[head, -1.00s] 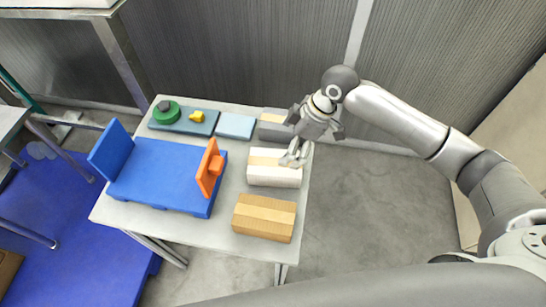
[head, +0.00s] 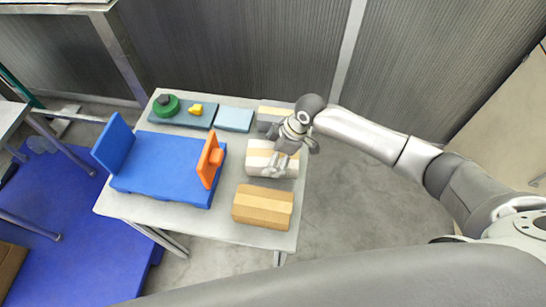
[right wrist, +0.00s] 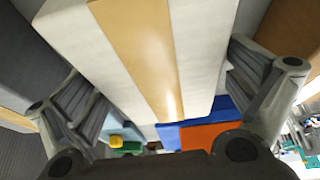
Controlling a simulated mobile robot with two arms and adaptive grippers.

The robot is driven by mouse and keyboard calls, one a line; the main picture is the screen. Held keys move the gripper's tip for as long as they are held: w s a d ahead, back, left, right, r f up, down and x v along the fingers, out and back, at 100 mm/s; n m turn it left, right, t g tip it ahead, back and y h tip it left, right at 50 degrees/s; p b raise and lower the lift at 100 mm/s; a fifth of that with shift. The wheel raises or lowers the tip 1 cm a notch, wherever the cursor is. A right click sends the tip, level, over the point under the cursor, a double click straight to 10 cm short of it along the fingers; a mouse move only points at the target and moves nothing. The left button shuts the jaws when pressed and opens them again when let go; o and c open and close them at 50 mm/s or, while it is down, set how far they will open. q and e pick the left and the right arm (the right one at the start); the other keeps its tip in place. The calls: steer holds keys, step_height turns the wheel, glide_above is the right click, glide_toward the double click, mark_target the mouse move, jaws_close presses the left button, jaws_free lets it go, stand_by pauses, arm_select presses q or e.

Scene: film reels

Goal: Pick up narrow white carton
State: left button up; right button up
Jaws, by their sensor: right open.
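The narrow white carton (head: 258,160) has a tan band of tape along its top and lies on the right part of the light grey table. In the right wrist view the white carton (right wrist: 205,40) fills the upper middle, with the tape running along it. My right gripper (head: 279,163) is at the carton from above, covering part of it in the head view. It is open, with a finger on each side of the carton in the right wrist view (right wrist: 166,88). My left gripper is not in view.
A brown carton (head: 262,207) lies in front of the white one and a grey carton (head: 272,110) behind it. A blue block-like stand (head: 165,170) with an orange part (head: 209,160) is to the left. Light blue pads and a green reel (head: 166,106) lie at the back.

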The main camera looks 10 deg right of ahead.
mark_target(269, 153)
steer(key=shift+c, duration=0.4)
steer(key=c, duration=0.5)
steer(key=shift+r, duration=0.1)
steer(key=c, duration=0.7)
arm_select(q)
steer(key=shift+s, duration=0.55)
arm_select(e)
steer(key=shift+o, duration=0.2)
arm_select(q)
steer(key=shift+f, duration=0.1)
arm_select(e)
steer(key=shift+r, duration=0.1)
steer(key=shift+r, duration=0.2)
step_height(269, 153, up, 2)
steer(key=shift+w+r+b, duration=0.1)
steer(key=shift+r+b, duration=0.05)
steer(key=shift+b, duration=0.7)
arm_select(q)
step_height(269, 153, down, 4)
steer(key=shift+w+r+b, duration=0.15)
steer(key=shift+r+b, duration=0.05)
steer(key=shift+b, duration=0.85)
arm_select(e)
steer(key=s+a+r, duration=0.7)
steer(key=s+r, duration=0.3)
steer(key=s, duration=0.2)
